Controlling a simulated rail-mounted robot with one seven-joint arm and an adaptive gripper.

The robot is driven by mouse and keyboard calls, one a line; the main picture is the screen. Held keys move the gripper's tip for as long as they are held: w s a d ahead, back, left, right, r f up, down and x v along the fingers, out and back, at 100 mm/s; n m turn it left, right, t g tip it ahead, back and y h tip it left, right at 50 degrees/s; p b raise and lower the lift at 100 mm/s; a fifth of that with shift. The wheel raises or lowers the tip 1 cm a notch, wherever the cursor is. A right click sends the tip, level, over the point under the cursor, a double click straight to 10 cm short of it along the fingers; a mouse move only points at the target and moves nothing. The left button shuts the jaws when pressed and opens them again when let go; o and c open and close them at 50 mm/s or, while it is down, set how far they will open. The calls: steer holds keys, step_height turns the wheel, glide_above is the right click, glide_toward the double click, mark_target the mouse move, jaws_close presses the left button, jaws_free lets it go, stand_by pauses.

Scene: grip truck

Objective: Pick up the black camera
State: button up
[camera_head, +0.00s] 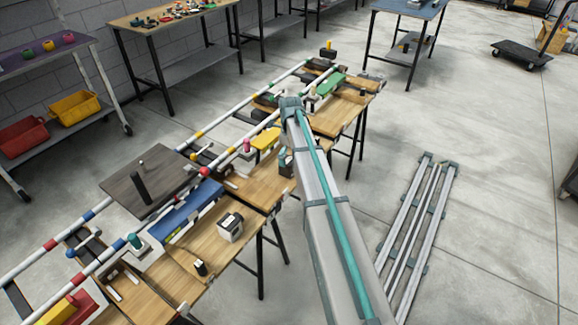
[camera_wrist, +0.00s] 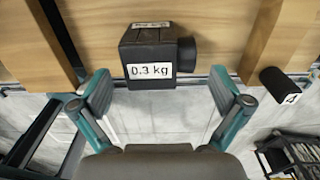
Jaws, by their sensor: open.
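The black camera (camera_wrist: 148,50) shows in the wrist view as a dark box with a short round lens at its right side. A white label on it reads "0.3 kg". It rests by the edge of a wooden tabletop (camera_wrist: 222,22). My gripper (camera_wrist: 159,82) is open and empty. One finger is on each side of the box in the picture, with gaps left and right, and I see no contact. In the head view my arm hides the gripper, and I cannot tell the camera apart there with certainty.
A black cylinder (camera_wrist: 280,84) with a white label lies right of the camera. Metal bars (camera_head: 412,232) lie on the floor at right. Open floor surrounds them.

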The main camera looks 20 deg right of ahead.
mark_target(290, 158)
step_height(290, 158, down, 4)
steer(key=shift+w+f+p, duration=0.1)
steer(key=shift+f+p, duration=0.05)
steer(key=shift+p, duration=0.2)
steer(key=shift+c, duration=0.2)
steer(key=c, duration=1.3)
steer(key=shift+r, duration=0.7)
steer(key=shift+s+a+r+p, duration=0.35)
steer(key=shift+s+r+p, duration=0.3)
steer(key=shift+s+r, duration=2.1)
steer(key=shift+s+a+r+p, duration=0.55)
steer(key=shift+s+r, duration=1.3)
steer(key=shift+r, duration=1.8)
steer(key=shift+s+a+r+p, duration=0.2)
steer(key=shift+s+r+p, duration=0.55)
steer(key=shift+s+r, duration=2)
